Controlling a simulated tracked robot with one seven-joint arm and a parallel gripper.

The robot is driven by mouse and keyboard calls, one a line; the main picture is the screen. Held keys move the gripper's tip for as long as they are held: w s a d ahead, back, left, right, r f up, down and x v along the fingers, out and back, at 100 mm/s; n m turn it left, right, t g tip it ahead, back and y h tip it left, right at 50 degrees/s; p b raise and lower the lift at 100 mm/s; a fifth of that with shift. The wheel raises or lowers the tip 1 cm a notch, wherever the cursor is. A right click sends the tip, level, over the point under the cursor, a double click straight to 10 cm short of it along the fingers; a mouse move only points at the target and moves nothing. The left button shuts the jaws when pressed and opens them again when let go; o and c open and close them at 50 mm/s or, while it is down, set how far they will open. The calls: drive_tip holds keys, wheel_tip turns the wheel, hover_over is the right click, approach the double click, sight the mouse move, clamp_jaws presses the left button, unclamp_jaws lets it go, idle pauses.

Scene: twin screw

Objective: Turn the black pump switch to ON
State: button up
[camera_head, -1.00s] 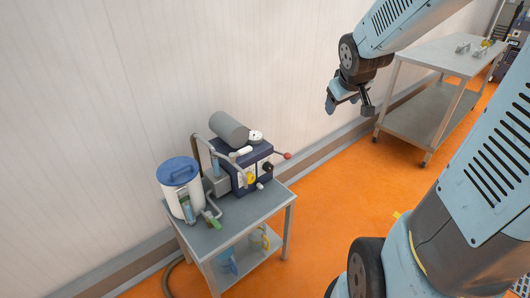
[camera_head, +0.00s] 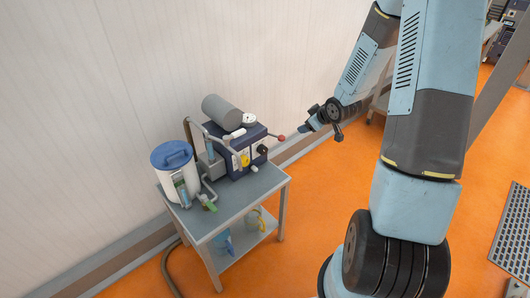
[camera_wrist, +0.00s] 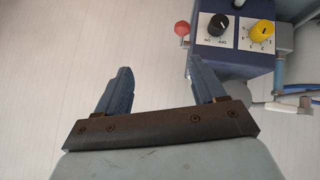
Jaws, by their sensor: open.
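The black pump switch (camera_wrist: 219,24) is a round black knob on a white plate on the dark blue pump unit (camera_wrist: 235,66), at the upper right of the wrist view. In the head view the black switch (camera_head: 262,149) sits on the unit's right-hand face. My gripper (camera_wrist: 160,65) is open and empty, its two blue fingers apart from the switch, below and left of it in the wrist view. In the head view my gripper (camera_head: 308,127) is to the right of the unit.
A yellow knob (camera_wrist: 261,30) sits beside the black one. A red ball lever (camera_head: 281,138) sticks out between the unit and my gripper. The unit stands on a grey cart (camera_head: 225,210) with a blue-lidded white container (camera_head: 172,176). Orange floor (camera_head: 318,195) right of the cart is clear.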

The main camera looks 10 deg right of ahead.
wheel_tip(320, 180, down, 10)
drive_tip(key=a+t+y, duration=0.1)
drive_tip(key=a+y, duration=0.2)
drive_tip(key=m+t+y, duration=0.2)
drive_tip(key=t+y, duration=0.2)
drive_tip(key=t, duration=0.1)
approach(265, 151)
drive_tip(key=shift+m+t, duration=0.3)
drive_tip(key=x, duration=1)
drive_tip(key=shift+f, duration=0.25)
drive_tip(key=c, duration=1)
